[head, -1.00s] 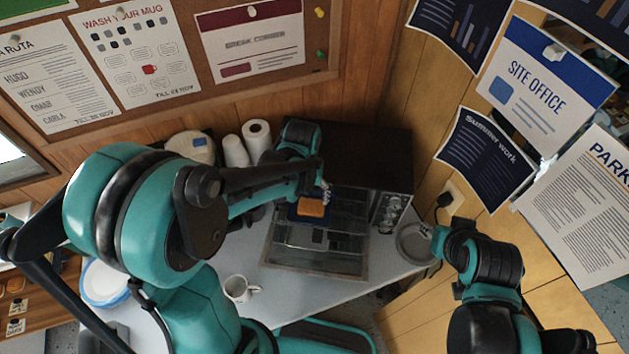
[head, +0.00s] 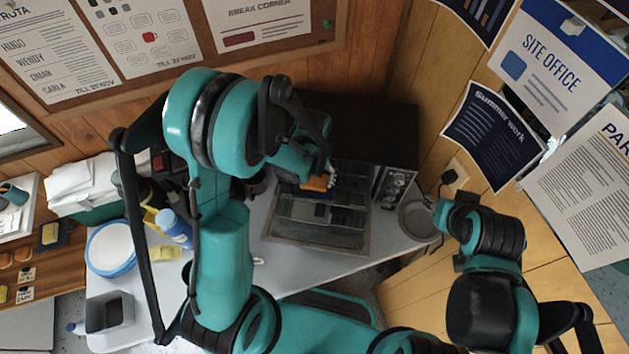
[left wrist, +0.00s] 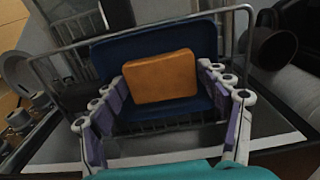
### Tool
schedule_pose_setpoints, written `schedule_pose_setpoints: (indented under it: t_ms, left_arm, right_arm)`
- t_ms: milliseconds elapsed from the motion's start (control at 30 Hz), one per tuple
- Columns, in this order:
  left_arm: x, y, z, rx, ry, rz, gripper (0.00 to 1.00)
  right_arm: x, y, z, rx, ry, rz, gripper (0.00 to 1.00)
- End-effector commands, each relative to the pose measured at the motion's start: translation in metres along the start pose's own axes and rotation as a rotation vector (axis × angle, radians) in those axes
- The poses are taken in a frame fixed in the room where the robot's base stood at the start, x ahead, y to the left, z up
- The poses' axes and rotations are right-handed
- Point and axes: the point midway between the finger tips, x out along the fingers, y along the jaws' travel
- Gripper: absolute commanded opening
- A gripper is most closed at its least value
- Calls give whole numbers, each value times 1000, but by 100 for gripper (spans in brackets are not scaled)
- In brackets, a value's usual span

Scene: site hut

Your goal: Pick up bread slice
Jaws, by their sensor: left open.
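The bread slice (head: 313,184) is orange-brown and lies on a dark blue board or plate (head: 291,190) at the mouth of the toaster oven (head: 360,135). In the left wrist view the slice (left wrist: 160,76) lies flat on the blue piece (left wrist: 118,52), above a wire rack. My left gripper (head: 326,178) is open at the slice. Its fingers stand on either side of the slice in the wrist view, with a visible gap at least on the right. My right gripper (head: 437,206) is by a grey round dish (head: 416,222); its fingers are too small to read.
The oven's glass door (head: 315,238) hangs open toward me. The oven's dark body and control knobs stand close to my left gripper. A blue-rimmed plate (head: 110,248), a blue cylinder (head: 173,226) and a grey container (head: 108,312) are on the table at left.

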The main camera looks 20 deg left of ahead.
Motion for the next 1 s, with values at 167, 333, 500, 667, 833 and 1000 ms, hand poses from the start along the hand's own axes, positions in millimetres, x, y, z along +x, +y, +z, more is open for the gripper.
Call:
schedule_pose_setpoints:
  t_ms: [167,333,500,667,833,1000]
  left_arm:
    - [0,0,0,0,0,0,47]
    - [0,0,0,0,0,0,46]
    - [-1,0,0,0,0,0,46]
    - [-11,0,0,0,0,0,46]
    - [-38,0,0,0,0,0,46]
    - [-62,19,27,7,0,0,46]
  right_arm:
    - [0,0,0,0,0,0,35]
    - [0,0,0,0,0,0,35]
    - [0,0,0,0,0,0,35]
    - [-3,0,-2,0,0,0,35]
    - [-9,0,-6,0,0,0,35]
    - [-13,0,-10,0,0,0,35]
